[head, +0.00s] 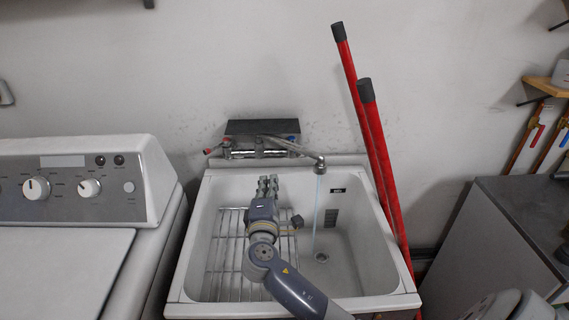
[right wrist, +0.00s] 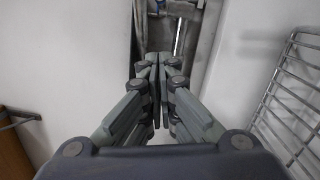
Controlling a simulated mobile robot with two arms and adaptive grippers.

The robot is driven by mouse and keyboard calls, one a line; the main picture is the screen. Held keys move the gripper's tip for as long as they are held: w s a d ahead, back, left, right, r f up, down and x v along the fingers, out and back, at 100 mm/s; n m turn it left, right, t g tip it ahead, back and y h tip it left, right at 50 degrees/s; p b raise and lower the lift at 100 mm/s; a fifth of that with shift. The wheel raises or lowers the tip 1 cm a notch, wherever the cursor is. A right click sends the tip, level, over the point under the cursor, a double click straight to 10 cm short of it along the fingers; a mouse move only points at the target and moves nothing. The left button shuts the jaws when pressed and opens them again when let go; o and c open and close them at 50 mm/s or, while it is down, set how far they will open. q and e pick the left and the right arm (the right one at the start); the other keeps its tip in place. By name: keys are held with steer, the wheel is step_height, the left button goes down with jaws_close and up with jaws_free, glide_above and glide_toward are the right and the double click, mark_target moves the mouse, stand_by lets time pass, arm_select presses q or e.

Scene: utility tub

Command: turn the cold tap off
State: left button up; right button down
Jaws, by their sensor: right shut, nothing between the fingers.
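The chrome tap (head: 258,153) sits at the back of the white utility tub (head: 190,262), below a dark box. Its left end has a small red-marked handle (head: 211,150). The cold handle is too small to make out clearly at the right end. The spout (head: 319,164) reaches right, and a thin bluish stream of water (head: 315,215) falls from it toward the drain. My right gripper (head: 267,180) is shut and empty, over the tub just in front of the tap. In the right wrist view its closed fingers (right wrist: 155,60) point toward metal pipework (right wrist: 181,35). My left gripper is out of view.
A wire rack (head: 228,245) lies in the left of the tub and shows at right in the right wrist view. Two red poles (head: 377,140) lean beside the tub. A washing machine (head: 70,190) stands left, a grey cabinet (head: 520,215) right.

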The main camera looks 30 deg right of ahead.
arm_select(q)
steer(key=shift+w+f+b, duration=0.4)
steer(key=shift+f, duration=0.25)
arm_select(e)
steer(key=w+d, duration=0.7)
steer(key=d, duration=0.2)
steer(key=shift+d+r, duration=0.3)
steer(key=shift+d, duration=0.1)
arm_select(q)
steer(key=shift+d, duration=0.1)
